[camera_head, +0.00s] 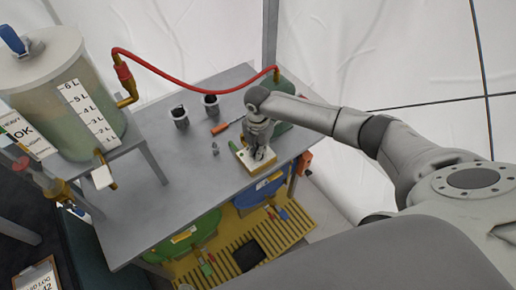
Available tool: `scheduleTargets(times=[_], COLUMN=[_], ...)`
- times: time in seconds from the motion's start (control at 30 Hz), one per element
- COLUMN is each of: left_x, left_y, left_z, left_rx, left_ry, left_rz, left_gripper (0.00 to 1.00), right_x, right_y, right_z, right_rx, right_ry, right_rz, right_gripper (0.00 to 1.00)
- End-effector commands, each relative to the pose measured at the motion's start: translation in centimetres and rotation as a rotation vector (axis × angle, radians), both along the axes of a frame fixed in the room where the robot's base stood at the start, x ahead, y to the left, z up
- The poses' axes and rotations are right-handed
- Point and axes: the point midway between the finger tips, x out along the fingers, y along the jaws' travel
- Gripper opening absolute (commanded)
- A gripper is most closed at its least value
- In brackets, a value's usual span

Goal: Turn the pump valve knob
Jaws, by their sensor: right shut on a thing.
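My right gripper (262,153) points down at a small cream and yellow board (243,157) near the right end of the grey table. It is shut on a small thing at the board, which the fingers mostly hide. I cannot make out for sure whether that thing is the pump valve knob. A dark green rounded body (290,108), perhaps the pump, stands just behind the gripper, partly hidden by my arm. A red hose (190,88) runs from near it to the tank. My left gripper is not in view.
A large tank (50,95) with a litre scale stands at the left. Two grey cups (180,117) (211,105) and a red-handled tool (220,128) lie on the grey table (160,215). Green and blue round things and a yellow slatted rack (285,240) are below. The table's left part is mostly clear.

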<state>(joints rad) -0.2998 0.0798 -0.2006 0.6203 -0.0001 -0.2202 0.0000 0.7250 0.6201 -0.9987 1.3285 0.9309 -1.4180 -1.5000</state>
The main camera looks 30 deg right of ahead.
Motion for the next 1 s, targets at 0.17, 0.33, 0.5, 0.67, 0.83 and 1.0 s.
scheduleTargets(times=[0.17, 0.33, 0.5, 0.67, 0.83, 1.0], left_x=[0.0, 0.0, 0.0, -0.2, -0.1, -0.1], left_y=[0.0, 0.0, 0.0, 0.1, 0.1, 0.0], left_z=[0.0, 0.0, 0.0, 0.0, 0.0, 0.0], left_rx=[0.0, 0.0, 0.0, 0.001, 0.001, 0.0], left_ry=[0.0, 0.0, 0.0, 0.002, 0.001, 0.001], left_rz=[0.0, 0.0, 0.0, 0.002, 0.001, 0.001], left_gripper=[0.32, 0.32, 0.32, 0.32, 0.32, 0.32], right_x=[0.0, 0.0, 0.0, 0.1, 0.1, 0.2], right_y=[0.1, 0.1, 0.0, 0.0, 0.0, 0.0], right_z=[0.1, 0.0, 0.0, 0.6, 3.2, 7.0], right_rx=[0.003, 0.003, 0.001, 0.001, 0.001, 0.002], right_ry=[-0.001, -0.001, 0.0, -0.003, -0.005, -0.006], right_rz=[0.0, -0.001, -0.001, 0.0, 0.0, 0.001], right_gripper=[0.18, 0.32, 0.32, 0.32, 0.32, 0.32])
